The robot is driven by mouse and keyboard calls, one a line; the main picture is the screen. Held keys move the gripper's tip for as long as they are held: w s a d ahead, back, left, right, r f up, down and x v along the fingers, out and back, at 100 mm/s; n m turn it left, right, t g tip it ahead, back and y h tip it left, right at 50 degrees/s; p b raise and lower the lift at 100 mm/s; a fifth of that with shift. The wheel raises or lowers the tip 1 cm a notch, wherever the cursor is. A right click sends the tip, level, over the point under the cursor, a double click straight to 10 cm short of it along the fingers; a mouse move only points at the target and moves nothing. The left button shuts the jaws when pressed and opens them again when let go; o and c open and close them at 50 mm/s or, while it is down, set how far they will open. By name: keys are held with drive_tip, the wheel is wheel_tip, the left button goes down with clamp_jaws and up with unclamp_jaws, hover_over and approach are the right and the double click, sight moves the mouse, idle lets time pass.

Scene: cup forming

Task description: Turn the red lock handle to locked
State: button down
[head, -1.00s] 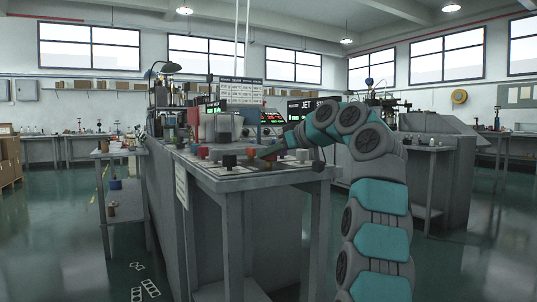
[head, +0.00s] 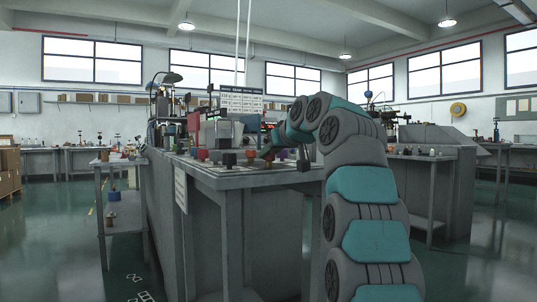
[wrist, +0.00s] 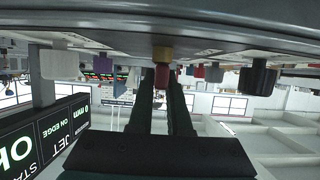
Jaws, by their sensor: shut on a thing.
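In the wrist view, which is upside down, a small red handle (wrist: 162,77) on a yellow collar (wrist: 162,54) hangs from the bench top at the middle. My gripper (wrist: 162,88) has its two dark fingers around the red part, one on each side, closed on it. The fingers partly hide it, and I cannot tell its turn angle. In the head view my gripper (head: 266,153) is low over the bench top (head: 215,174), among a row of knobs. The handle is too small and covered to make out there.
A red knob (head: 203,154) and a black knob (head: 229,158) stand left of my gripper. In the wrist view a grey knob (wrist: 60,62) and a black knob (wrist: 257,77) stand to either side. A lit sign (wrist: 45,135) is at lower left. Open floor (head: 60,240) lies left.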

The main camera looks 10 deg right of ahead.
drive_tip(key=c, duration=0.9)
unclamp_jaws()
drive_tip(key=shift+o, duration=0.2)
drive_tip(key=shift+v, duration=3.9)
